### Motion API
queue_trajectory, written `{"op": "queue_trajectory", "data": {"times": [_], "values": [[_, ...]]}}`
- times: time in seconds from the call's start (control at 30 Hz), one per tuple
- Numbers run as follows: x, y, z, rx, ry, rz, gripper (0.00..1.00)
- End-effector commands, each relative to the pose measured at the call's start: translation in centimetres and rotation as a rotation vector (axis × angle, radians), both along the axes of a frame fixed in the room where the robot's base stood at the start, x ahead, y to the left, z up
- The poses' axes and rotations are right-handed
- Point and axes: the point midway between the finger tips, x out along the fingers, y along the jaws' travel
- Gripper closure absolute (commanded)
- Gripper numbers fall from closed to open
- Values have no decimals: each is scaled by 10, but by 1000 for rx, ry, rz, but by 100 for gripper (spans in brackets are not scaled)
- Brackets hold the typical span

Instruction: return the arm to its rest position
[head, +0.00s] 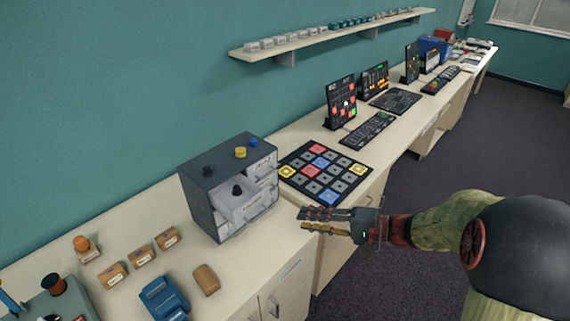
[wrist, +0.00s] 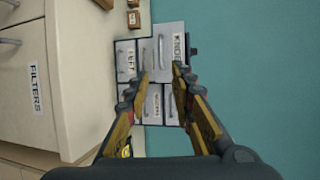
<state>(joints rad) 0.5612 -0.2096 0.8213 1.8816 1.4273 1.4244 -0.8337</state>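My gripper (head: 304,219) is at the right in the head view, in front of the bench edge and to the right of the small drawer cabinet. My arm reaches in from the right edge. The two fingers are apart with nothing between them. In the wrist view my gripper (wrist: 161,76) also shows spread and empty, with the labelled drawer fronts beyond it. The grey drawer cabinet (head: 203,200) has an upper drawer (head: 234,204) pulled out, with a black knob (head: 237,190) in it.
A button board (head: 325,174) lies behind my gripper. Small labelled boxes (head: 141,256) and a blue device (head: 164,299) are at the left front. The dark floor (head: 400,180) is open at the right.

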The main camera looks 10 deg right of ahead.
Motion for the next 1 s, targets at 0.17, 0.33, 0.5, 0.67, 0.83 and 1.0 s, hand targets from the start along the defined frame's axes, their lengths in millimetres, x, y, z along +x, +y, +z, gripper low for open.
{"op": "queue_trajectory", "data": {"times": [0.17,0.33,0.5,0.67,0.83,1.0], "values": [[1,-1,-2,16,40,-13,76],[-29,3,-47,-37,272,6,76],[-90,1,-76,-255,487,65,76],[-147,-11,-76,-587,562,118,76],[-184,-37,-47,-991,466,133,76],[-199,-50,7,-1324,208,138,76]]}}
